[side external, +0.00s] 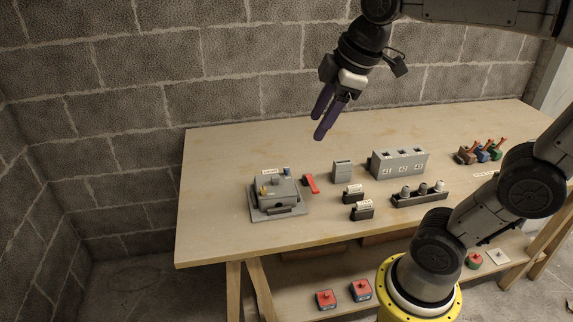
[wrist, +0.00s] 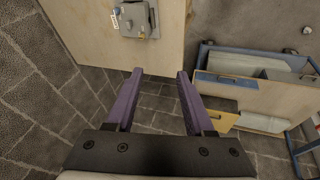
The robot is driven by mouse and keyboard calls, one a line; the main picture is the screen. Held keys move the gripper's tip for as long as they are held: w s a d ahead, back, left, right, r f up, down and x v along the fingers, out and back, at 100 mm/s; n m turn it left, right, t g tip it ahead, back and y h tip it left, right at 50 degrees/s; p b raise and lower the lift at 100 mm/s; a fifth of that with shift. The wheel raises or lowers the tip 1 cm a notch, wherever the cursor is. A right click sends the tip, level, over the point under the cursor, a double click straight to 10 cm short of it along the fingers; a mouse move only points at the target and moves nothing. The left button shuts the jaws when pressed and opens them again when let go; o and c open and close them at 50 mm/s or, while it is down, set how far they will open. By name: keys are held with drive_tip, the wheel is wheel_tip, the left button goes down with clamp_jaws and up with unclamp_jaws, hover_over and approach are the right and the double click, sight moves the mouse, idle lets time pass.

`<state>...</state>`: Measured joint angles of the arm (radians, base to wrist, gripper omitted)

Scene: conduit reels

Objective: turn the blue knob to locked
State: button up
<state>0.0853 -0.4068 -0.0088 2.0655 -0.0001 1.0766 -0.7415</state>
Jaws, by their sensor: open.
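A grey box (side external: 275,193) stands near the left end of the wooden table on a grey base plate. A small blue knob (side external: 287,171) shows at its back right, and a yellow knob (side external: 262,190) at its left. Which way the blue knob points is too small to tell. The box is also at the top of the wrist view (wrist: 133,17). My gripper (side external: 321,126), with purple fingers, is in the air above the table's back part, up and right of the box in the side view. In the wrist view its fingers (wrist: 160,73) are apart with nothing between them.
A red piece (side external: 311,184) lies right of the box. A grey block (side external: 342,171), two black labelled blocks, a three-part grey housing (side external: 399,163) and a row of knobs (side external: 419,195) stand farther right. Coloured levers (side external: 482,152) are at the far right. A block wall is behind.

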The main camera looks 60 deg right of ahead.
drive_tip(key=w+d+n+g, duration=0.1)
drive_tip(key=w+d, duration=0.2)
drive_tip(key=w, duration=0.3)
drive_tip(key=g, duration=0.4)
hover_over(286, 168)
wheel_tip(286, 168, down, 14)
wheel_tip(286, 168, down, 13)
drive_tip(key=shift+d+f, duration=0.1)
drive_tip(key=shift+f, duration=0.1)
clamp_jaws()
